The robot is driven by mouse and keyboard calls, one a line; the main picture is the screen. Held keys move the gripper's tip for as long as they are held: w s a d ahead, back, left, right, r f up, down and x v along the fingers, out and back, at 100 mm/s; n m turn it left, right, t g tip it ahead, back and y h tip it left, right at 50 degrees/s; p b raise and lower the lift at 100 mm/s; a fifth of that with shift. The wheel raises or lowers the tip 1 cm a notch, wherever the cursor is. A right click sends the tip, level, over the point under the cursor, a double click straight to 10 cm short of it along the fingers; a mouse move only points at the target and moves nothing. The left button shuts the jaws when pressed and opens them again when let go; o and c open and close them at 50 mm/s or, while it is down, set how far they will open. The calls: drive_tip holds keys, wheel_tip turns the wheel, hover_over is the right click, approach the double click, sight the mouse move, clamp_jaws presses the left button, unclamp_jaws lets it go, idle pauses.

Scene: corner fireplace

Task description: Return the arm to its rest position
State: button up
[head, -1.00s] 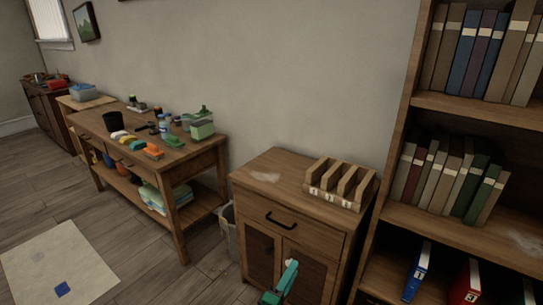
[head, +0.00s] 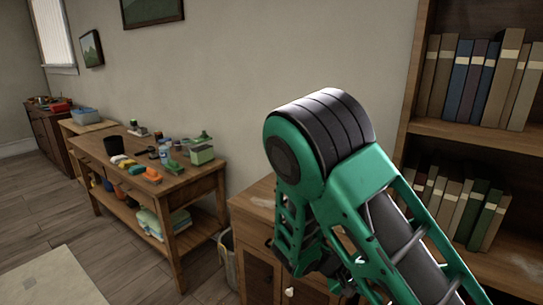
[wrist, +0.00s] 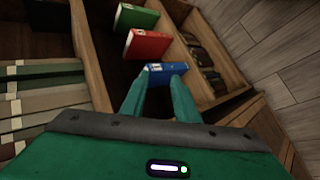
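My teal arm fills the middle and right of the head view, bent at a large black-and-teal joint. My gripper (wrist: 161,82) shows in the wrist view with its two teal fingers apart. A blue binder (wrist: 165,69) appears just beyond the fingertips, in the shelf compartment. The fingers overlap its edges in the picture, but I see no clear grip on it. A red binder (wrist: 147,44) and a green binder (wrist: 136,18) stand in the same row. The arm hides part of the cabinet and bookshelf in the head view.
The bookshelf (head: 480,135) with rows of books stands at the right. A wooden cabinet (head: 250,208) is behind my arm. A cluttered workbench (head: 200,182) and a bin (head: 227,262) stand left of it. Open floor (head: 120,250) lies at the front left.

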drive_tip(key=s+d+r+m+g+y, duration=0.35)
drive_tip(key=s+d+r+y, duration=0.35)
drive_tip(key=s+d+r, duration=0.25)
drive_tip(key=s+r+m+t+y, duration=0.1)
drive_tip(key=s+r+y, duration=0.1)
drive_tip(key=s+r, duration=0.2)
drive_tip(key=s+d+r+m+t+y, duration=0.1)
drive_tip(key=s+r, duration=0.4)
drive_tip(key=s, duration=0.5)
drive_tip(key=shift+s+d+r+m+t+y, duration=0.2)
drive_tip(key=shift+s+m+t+y, duration=0.15)
drive_tip(key=shift+m+t, duration=0.3)
